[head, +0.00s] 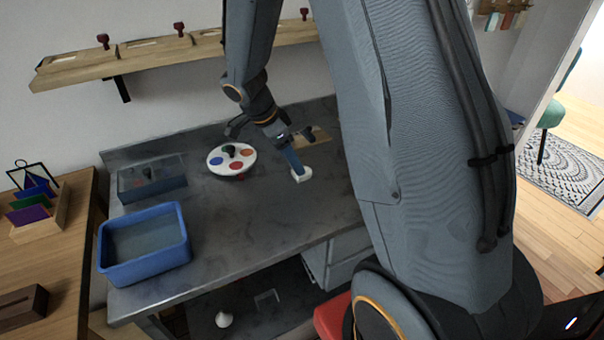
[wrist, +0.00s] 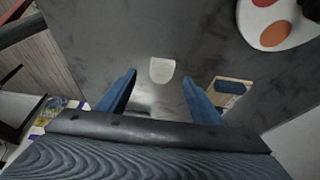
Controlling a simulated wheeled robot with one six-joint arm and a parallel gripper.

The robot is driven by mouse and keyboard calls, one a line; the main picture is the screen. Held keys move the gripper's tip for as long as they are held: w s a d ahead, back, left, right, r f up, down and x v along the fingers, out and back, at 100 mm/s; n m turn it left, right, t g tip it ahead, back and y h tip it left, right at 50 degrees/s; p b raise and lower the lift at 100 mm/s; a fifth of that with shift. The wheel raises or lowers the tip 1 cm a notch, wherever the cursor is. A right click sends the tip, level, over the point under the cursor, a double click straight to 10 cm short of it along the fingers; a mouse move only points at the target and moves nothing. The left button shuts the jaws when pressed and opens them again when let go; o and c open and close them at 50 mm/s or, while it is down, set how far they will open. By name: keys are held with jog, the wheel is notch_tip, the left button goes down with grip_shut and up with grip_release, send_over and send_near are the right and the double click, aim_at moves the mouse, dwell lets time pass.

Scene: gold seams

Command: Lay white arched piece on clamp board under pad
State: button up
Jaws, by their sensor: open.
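The white arched piece (head: 302,176) lies on the dark grey bench top at my gripper's fingertips. In the wrist view the white arched piece (wrist: 161,70) shows ahead of and between the blue fingers, with its rounded end toward me. My gripper (wrist: 159,76) is open and empty; it also shows in the head view (head: 295,170), pointing down at the bench. The wooden clamp board (head: 316,137) lies farther back on the bench, partly hidden by my arm.
A white disc with coloured spots (head: 217,151) stands left of my gripper. A grey box (head: 150,184) and a blue tub (head: 145,268) are at the bench's left. A wooden wall shelf (head: 150,64) runs above. The bench front is clear.

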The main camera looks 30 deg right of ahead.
jog(key=shift+p+x, duration=0.9)
jog(key=shift+x, duration=1.7)
jog(key=shift+w, duration=0.15)
jog(key=c, duration=1.3)
jog(key=shift+r, duration=0.15)
